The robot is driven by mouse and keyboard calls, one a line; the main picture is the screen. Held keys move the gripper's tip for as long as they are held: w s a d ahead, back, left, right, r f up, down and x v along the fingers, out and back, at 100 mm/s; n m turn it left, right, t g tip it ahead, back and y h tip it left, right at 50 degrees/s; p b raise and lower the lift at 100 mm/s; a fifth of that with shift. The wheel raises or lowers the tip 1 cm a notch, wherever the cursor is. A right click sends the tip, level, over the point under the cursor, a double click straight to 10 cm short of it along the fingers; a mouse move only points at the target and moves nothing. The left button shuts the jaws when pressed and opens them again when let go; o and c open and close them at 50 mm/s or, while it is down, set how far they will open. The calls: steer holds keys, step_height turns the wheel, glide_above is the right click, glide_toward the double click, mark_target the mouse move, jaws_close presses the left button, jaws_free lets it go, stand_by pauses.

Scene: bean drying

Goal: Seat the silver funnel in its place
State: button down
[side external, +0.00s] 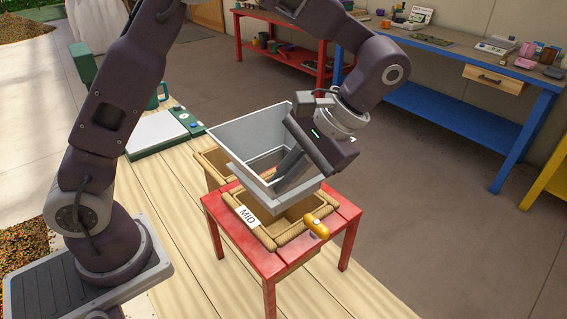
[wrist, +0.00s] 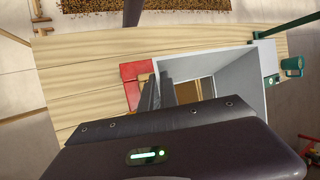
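The silver funnel (side external: 232,138) is a wide, square, open-topped hopper. It appears in the side view over the red stool (side external: 272,262), slightly tilted, and its pale wall fills the right of the wrist view (wrist: 245,80). My gripper (side external: 283,180) points down at the funnel's right side, its dark fingers (wrist: 165,92) closed about that wall. A straw-coloured square frame (side external: 290,238) with a "MID" label (side external: 248,216) lies on the stool beneath the funnel. The funnel's lower end is partly hidden, so I cannot tell whether it touches the frame.
A yellow-orange object (side external: 317,226) sits at the frame's front right corner. Another tan box (side external: 211,160) is behind the funnel. A green-edged device (side external: 160,132) stands on the plank table (side external: 185,215) at left. Red and blue workbenches (side external: 440,105) are far back.

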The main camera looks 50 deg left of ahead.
step_height(320, 180, down, 6)
steer(key=shift+f, duration=0.85)
steer(key=c, duration=2.1)
jaws_free()
steer(key=shift+f, duration=0.2)
steer(key=o, duration=0.5)
steer(key=shift+o, duration=0.2)
steer(key=shift+r, duration=0.1)
steer(key=v, duration=0.7)
